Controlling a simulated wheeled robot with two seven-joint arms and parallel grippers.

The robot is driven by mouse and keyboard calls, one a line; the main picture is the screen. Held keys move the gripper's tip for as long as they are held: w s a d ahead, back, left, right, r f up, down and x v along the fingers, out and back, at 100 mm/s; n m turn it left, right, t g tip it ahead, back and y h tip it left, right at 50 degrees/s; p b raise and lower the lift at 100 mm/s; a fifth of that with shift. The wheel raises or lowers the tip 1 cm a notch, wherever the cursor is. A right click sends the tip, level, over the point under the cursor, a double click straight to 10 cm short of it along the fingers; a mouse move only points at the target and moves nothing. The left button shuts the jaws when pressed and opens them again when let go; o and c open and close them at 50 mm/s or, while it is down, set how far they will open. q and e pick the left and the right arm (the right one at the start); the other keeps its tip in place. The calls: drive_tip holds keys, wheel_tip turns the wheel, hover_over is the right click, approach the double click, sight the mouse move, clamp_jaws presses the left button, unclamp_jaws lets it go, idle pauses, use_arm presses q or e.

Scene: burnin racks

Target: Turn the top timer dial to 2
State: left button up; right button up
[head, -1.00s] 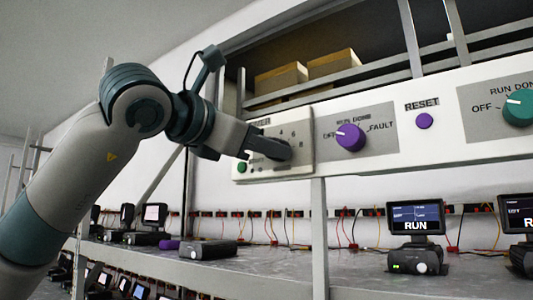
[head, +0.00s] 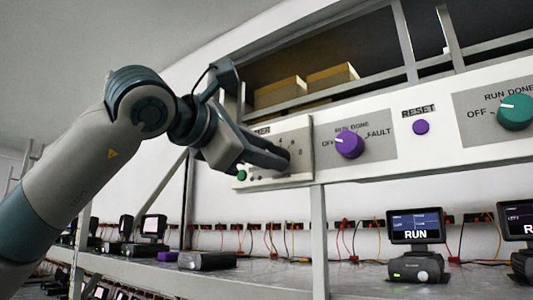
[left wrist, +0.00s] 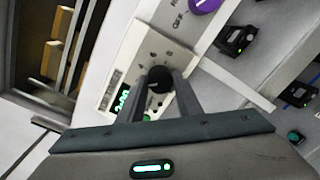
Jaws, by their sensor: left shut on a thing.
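The timer panel (head: 300,134) is a pale box with a grey face at the left end of the white control strip. Its dark round dial shows in the left wrist view (left wrist: 158,78), between the two fingers of my left gripper (left wrist: 160,82). The left gripper (head: 284,158) is shut on the dial in the head view and hides most of it. Numbers stand around the dial, but its pointer setting cannot be read. A small green display (left wrist: 123,98) and a green button (head: 241,175) sit on the timer. My right gripper is not in view.
A purple selector knob (head: 349,144), a purple reset button (head: 420,127) and a teal knob (head: 516,111) are on the strip to the right. Below, a shelf holds a device with a RUN screen (head: 415,226). Cardboard boxes (head: 331,76) stand above.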

use_arm(q)
drive_tip(key=o, duration=1)
drive_tip(key=shift+o, duration=0.2)
drive_tip(key=shift+s+a, duration=0.1)
drive_tip(key=shift+s, duration=0.05)
use_arm(e)
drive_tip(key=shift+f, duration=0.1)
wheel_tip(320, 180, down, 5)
drive_tip(key=b, duration=0.6)
use_arm(q)
drive_tip(key=b+v, duration=0.1)
drive_tip(key=v, duration=1.6)
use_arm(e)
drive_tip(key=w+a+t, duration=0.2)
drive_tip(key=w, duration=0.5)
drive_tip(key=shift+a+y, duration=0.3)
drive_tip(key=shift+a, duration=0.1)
use_arm(q)
drive_tip(key=shift+f, duration=0.1)
